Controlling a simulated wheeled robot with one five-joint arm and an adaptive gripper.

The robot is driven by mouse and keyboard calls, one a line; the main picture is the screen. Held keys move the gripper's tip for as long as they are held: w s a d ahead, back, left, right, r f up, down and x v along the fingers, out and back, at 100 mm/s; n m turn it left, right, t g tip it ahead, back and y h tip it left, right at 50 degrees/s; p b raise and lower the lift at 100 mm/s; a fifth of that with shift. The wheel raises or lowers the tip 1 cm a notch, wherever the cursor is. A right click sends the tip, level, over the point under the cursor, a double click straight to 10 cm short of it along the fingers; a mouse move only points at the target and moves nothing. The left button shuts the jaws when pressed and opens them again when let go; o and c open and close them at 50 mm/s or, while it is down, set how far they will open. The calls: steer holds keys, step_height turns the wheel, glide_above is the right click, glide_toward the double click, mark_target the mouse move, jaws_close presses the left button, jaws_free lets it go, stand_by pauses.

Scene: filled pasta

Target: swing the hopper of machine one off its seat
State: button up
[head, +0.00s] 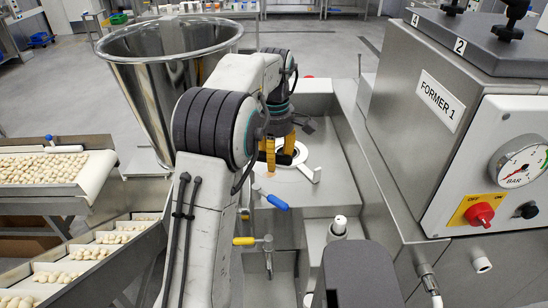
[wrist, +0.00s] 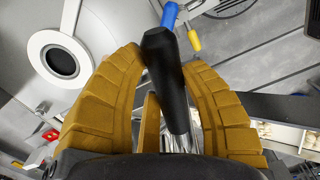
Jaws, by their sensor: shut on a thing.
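The hopper (head: 165,75) is a large shiny steel cone at the left of the head view, behind my arm. It stands to the left of the seat, not over it. The seat (head: 312,174) is a white ring on the steel deck of the machine labelled FORMER 1 (head: 420,110). Its dark round hole is uncovered in the wrist view (wrist: 38,48). My gripper (head: 279,155), with amber fingers, is beside the seat. In the wrist view its fingers close around a black handle (wrist: 165,75). How the handle joins the hopper is hidden.
A blue-handled lever (head: 277,201) and a yellow-handled lever (head: 244,241) stick out in front of the deck. A red knob (head: 480,213) and a gauge (head: 519,165) are on the machine's face. Conveyors with pasta (head: 45,168) run at the left.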

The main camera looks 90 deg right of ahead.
steer(key=o, duration=0.9)
steer(key=shift+r, duration=0.1)
steer(key=shift+r, duration=4.4)
